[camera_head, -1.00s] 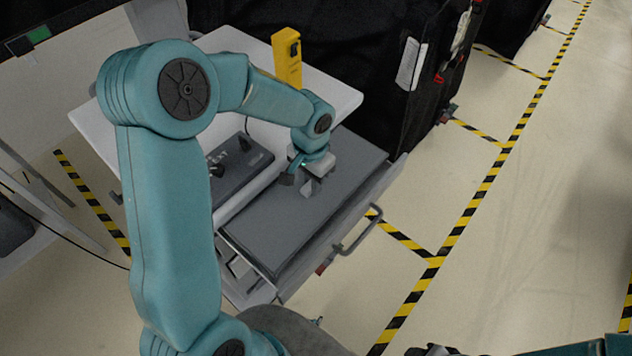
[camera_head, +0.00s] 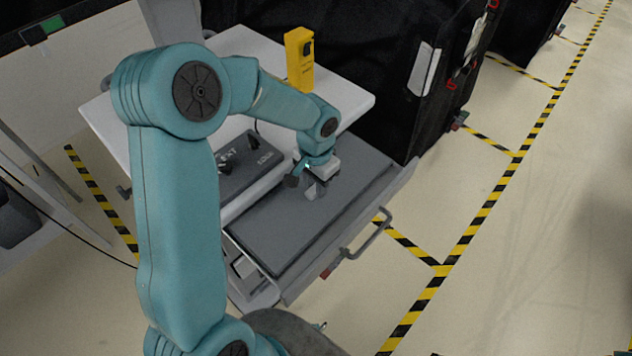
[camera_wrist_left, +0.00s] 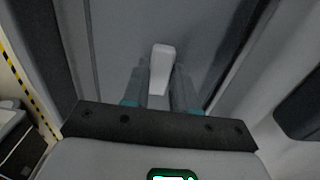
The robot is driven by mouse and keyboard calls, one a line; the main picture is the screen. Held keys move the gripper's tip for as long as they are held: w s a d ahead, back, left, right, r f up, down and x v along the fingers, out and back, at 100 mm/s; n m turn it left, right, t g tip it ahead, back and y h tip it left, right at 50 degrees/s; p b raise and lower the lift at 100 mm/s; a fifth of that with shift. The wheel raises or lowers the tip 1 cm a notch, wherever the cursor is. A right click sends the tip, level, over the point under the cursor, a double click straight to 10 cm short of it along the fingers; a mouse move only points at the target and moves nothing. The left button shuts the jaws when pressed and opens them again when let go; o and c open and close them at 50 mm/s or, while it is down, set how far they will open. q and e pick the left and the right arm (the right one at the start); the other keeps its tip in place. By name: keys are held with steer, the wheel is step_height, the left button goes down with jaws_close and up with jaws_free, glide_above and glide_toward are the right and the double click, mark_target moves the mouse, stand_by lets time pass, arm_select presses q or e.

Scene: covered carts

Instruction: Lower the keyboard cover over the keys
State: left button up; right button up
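The keyboard cover (camera_head: 276,222) is a flat dark grey panel on the pulled-out tray of the cart. It appears to lie flat or nearly so, and no keys show. It also fills much of the left wrist view (camera_wrist_left: 115,60). A small pale handle (camera_wrist_left: 161,62) stands up from the panel. My left gripper (camera_head: 314,190) is at the panel's far half, and in the left wrist view its two fingers (camera_wrist_left: 160,88) sit closed on both sides of the handle. My right gripper does not show.
The tray (camera_head: 328,262) has a bar handle (camera_head: 370,234) at its front. A dark box (camera_head: 250,160) and a yellow device (camera_head: 299,60) stand on the white cart top (camera_head: 345,98). Black covered carts (camera_head: 385,50) stand behind. The floor at the right is clear.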

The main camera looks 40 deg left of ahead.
arm_select(q)
steer(key=o, duration=0.4)
step_height(320, 180, up, 16)
steer(key=shift+r, duration=0.2)
stand_by(0.5)
